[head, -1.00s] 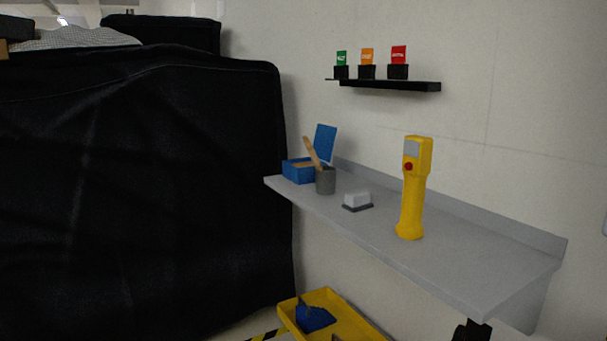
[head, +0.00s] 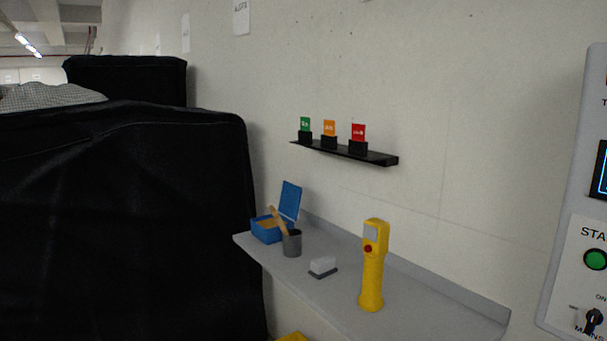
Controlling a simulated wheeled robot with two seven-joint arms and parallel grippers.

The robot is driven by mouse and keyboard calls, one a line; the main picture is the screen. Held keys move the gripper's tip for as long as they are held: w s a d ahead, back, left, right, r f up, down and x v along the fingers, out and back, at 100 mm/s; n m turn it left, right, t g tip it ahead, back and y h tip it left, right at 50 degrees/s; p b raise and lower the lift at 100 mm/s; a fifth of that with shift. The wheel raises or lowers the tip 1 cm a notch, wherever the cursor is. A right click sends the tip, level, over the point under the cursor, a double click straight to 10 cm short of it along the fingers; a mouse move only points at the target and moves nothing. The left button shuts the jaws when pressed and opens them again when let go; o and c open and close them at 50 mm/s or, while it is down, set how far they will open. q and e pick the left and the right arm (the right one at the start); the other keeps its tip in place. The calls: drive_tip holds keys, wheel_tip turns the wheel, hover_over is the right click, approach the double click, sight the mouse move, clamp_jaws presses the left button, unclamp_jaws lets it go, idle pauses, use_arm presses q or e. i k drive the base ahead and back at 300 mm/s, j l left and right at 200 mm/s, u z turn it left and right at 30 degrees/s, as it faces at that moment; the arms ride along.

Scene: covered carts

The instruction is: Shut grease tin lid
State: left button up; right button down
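The grease tin (head: 265,232) is a blue box at the far left end of the grey wall shelf. Its blue lid (head: 290,200) stands up, open, at the back, and tan contents show inside. A grey cup (head: 292,245) with a wooden-handled tool (head: 279,221) stands right in front of the tin and hides part of it. Neither of my grippers is in view.
The grey shelf (head: 410,297) also holds a white-and-grey block (head: 322,266) and a yellow handheld device (head: 371,265). A black covered cart (head: 120,225) stands close at left. A black wall rack (head: 345,152) and a control panel (head: 575,215) are on the wall.

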sight(290, 196)
drive_tip(key=i+j+z, duration=0.1)
drive_tip(key=i+j, duration=0.6)
drive_tip(key=j, duration=0.15)
drive_tip(key=i+j+z, duration=0.15)
drive_tip(key=i+j, duration=0.15)
drive_tip(key=j, duration=0.15)
drive_tip(key=i+j, duration=0.3)
drive_tip(key=j, duration=0.15)
drive_tip(key=i+z, duration=0.05)
